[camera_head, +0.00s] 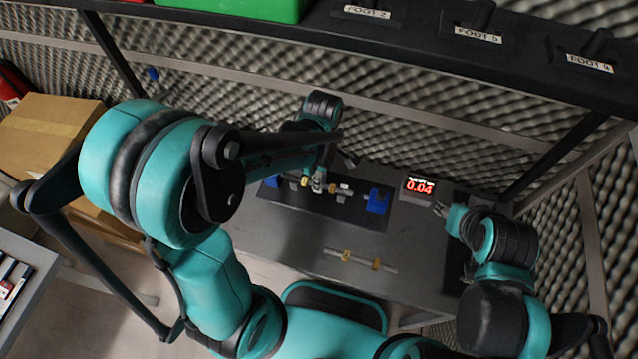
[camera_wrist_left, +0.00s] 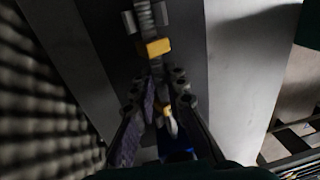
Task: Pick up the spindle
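A grey spindle with yellow collars (camera_head: 343,194) rests across two blue supports (camera_head: 378,200) on a dark base plate (camera_head: 345,220) on the table. In the left wrist view the spindle's shaft and a yellow collar (camera_wrist_left: 157,47) run up the middle. My left gripper (camera_head: 318,186) is over the left part of this spindle. In the left wrist view its fingers (camera_wrist_left: 166,82) stand apart on either side of the spindle; contact cannot be made out. A second spindle with yellow collars (camera_head: 360,261) lies near the table's front. My right gripper (camera_head: 442,210) is at the table's right, away from both spindles.
A display reading 0.04 (camera_head: 418,188) stands at the back right of the table. A dark shelf with labelled holders (camera_head: 478,35) and a green bin (camera_head: 245,8) runs above. Foam walls enclose the back. Cardboard boxes (camera_head: 48,140) are at the left.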

